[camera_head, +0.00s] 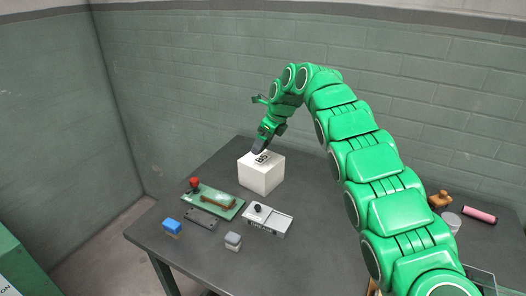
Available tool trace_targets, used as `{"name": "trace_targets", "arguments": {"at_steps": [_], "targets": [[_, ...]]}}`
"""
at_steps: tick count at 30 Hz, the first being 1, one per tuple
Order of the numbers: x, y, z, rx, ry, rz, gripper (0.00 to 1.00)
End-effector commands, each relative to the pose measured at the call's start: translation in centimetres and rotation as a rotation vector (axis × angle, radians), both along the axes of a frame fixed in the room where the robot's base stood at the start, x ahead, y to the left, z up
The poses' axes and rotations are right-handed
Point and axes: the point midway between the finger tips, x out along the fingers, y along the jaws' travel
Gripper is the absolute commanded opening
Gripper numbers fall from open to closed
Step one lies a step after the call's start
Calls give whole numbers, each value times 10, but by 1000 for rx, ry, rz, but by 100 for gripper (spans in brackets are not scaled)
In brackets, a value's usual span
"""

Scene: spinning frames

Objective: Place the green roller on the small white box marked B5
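The white box marked B5 (263,180) stands on the dark table, near its back edge, with dark lettering on its top face. My gripper (261,148) points down at the top of this box, close over its back part. Its dark tips are small here, and I cannot tell whether they touch the box or whether they are open or shut. I cannot make out a green roller anywhere in view; my green arm covers part of the table.
On the table (300,262) lie a green board (228,212) with a red knob, a blue block (172,226), a grey block (232,241) and a grey device (282,222). A pink roller (480,214), a wooden piece (440,199) and a pale cup (452,220) are at right.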

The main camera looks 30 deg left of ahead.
Motion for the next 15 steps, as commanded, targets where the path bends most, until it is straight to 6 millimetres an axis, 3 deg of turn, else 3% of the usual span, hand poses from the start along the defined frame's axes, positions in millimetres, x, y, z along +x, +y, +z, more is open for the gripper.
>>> {"name": "trace_targets", "arguments": {"at_steps": [15], "targets": [[11, 8, -16, 0, -1, 1, 55]]}}
